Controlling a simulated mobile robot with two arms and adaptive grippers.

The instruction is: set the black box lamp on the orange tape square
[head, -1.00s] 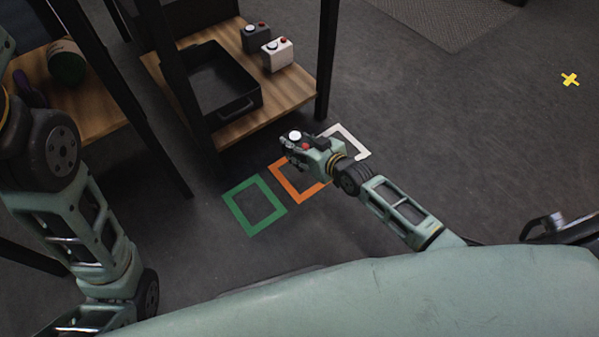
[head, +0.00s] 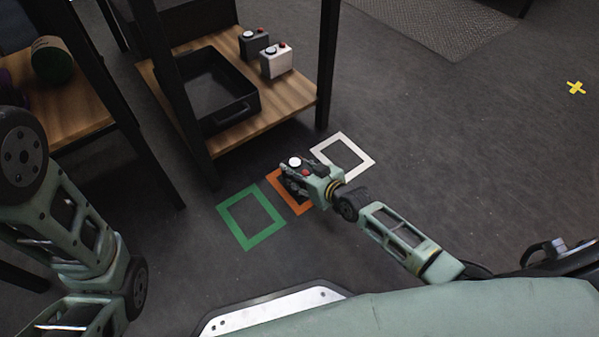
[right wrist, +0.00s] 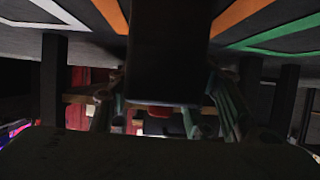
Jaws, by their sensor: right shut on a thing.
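The black box lamp (head: 295,162), with a white dome and a red part on top, is in my right gripper (head: 299,180), which is shut on it. The gripper's fingers hide much of its body. Its dark side fills the upper middle of the right wrist view (right wrist: 168,45). The lamp looks upright over the orange tape square (head: 276,180), covering part of it. I cannot tell whether it touches the floor. Orange tape also shows in the right wrist view (right wrist: 238,14). My left gripper is out of view.
A green tape square (head: 228,222) lies left of the orange one, a white tape square (head: 362,153) right of it.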

